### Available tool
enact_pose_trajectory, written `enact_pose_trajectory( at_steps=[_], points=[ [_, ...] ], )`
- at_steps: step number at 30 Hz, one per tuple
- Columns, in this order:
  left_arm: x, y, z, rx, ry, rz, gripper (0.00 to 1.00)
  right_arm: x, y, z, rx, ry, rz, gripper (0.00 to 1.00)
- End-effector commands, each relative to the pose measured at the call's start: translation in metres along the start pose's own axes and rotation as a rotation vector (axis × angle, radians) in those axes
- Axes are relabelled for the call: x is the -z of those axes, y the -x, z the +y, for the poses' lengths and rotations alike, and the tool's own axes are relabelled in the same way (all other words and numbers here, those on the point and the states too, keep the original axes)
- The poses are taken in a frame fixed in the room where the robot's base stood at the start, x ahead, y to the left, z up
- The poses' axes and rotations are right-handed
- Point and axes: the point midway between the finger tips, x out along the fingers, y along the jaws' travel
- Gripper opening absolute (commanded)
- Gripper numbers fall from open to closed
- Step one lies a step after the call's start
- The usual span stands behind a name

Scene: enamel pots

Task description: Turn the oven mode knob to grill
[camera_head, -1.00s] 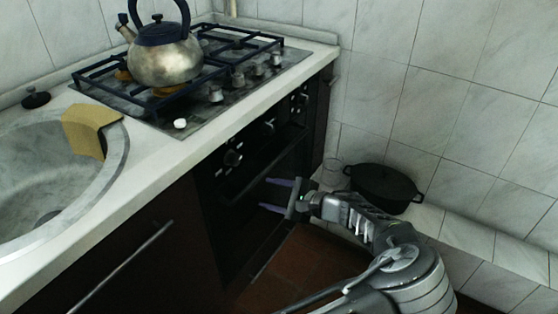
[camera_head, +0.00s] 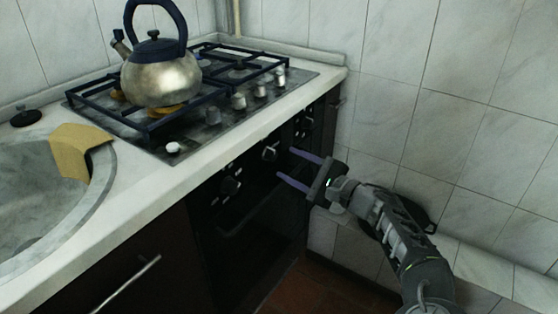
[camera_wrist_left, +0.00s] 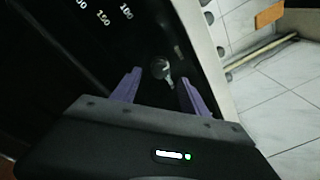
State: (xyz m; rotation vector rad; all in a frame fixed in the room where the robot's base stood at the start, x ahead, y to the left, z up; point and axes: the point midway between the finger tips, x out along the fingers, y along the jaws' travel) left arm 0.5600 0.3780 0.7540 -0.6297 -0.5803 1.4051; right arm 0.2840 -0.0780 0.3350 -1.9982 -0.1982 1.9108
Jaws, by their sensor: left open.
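The black oven front (camera_head: 255,215) has several knobs along its upper panel. One knob (camera_head: 230,186) is at the left, a middle knob (camera_head: 269,152) is just beyond my fingertips, and more controls (camera_head: 304,126) are at the right end. My left gripper (camera_head: 284,162) is open and empty, its two purple fingers pointing at the panel near the middle knob. In the left wrist view a knob (camera_wrist_left: 161,69) appears between the open fingertips (camera_wrist_left: 160,76), and no contact is clear. White temperature numbers show at upper left there. I cannot read any grill marking. My right gripper is not in view.
A kettle (camera_head: 160,75) stands on the gas hob (camera_head: 215,118) above the oven. The white worktop edge (camera_head: 180,185) overhangs the panel. A dark pot (camera_head: 430,215) is partly hidden behind my arm. A tiled wall (camera_head: 450,110) closes the right side.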

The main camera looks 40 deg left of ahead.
Motion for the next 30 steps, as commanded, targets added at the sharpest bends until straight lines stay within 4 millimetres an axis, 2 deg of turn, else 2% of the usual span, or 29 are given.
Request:
enact_pose_trajectory(
  at_steps=[3, 9, 19, 30],
  points=[
    [0.001, -0.021, 0.002, -0.002, -0.001, -0.003, 0.52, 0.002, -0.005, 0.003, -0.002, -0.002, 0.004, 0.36],
    [0.001, -0.043, 0.001, -0.001, -0.001, -0.001, 0.52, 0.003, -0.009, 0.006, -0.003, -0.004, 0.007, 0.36],
    [0.0, -0.047, 0.0, 0.0, 0.0, 0.0, 0.52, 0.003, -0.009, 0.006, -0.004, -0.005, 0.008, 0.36],
    [0.0, -0.047, 0.0, 0.0, 0.0, 0.0, 0.22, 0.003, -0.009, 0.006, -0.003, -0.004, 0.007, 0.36]
  ],
)
